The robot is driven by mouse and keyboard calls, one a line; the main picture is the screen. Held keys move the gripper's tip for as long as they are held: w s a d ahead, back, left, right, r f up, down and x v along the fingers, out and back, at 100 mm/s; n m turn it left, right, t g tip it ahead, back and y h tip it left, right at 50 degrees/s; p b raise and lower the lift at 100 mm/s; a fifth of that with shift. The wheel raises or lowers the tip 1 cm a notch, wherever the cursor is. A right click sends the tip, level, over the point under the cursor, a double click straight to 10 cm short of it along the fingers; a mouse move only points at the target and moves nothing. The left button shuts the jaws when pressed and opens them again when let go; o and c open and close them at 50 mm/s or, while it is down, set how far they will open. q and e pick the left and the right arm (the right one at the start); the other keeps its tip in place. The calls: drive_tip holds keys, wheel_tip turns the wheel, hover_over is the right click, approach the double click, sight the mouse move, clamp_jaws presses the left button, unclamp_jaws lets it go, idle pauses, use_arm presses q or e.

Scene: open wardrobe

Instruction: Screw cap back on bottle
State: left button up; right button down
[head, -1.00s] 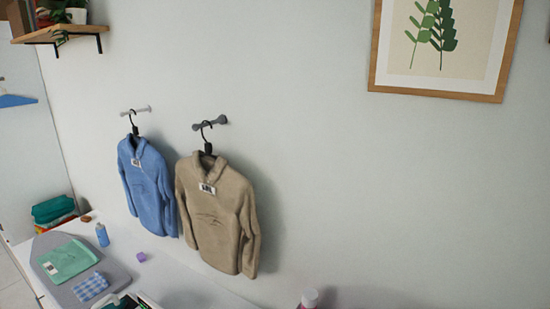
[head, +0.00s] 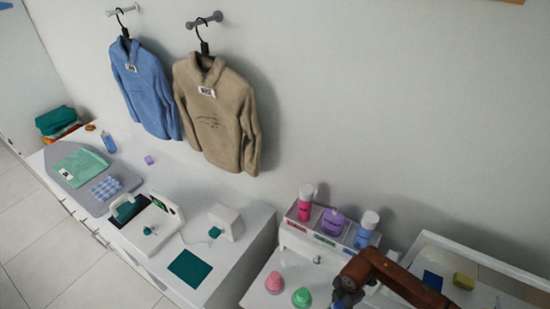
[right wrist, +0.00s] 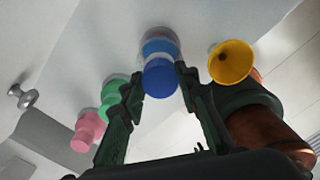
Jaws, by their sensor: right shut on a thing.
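My right gripper (head: 346,293) comes in from the lower right in the head view. In the right wrist view my right gripper (right wrist: 160,82) is shut on a blue, rounded piece (right wrist: 160,75) with a paler band behind it; I cannot tell if this is a cap or a small bottle. A pink bottle (head: 305,203), a purple bottle (head: 333,222) and a blue bottle with a whitish top (head: 366,229) stand in a white rack at the back. Which bottle lacks a cap I cannot tell. My left gripper is not in view.
A pink piece (head: 274,282) and a green piece (head: 301,297) stand left of my right gripper. A yellow funnel-shaped thing (right wrist: 231,62) is at its right in the wrist view. A white-rimmed bin (head: 470,250) stands right. Two hoodies hang on the wall.

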drive_tip(key=m+p, duration=0.2)
drive_tip(key=m, duration=0.3)
drive_tip(key=shift+p, duration=0.4)
drive_tip(key=m+p, duration=0.2)
drive_tip(key=m, duration=0.2)
drive_tip(key=shift+m+p, duration=0.3)
drive_tip(key=shift+p, duration=0.1)
drive_tip(key=shift+m+p, duration=0.35)
drive_tip(key=shift+m, duration=0.35)
drive_tip(key=c, duration=1.4)
unclamp_jaws()
drive_tip(key=shift+o, duration=1.1)
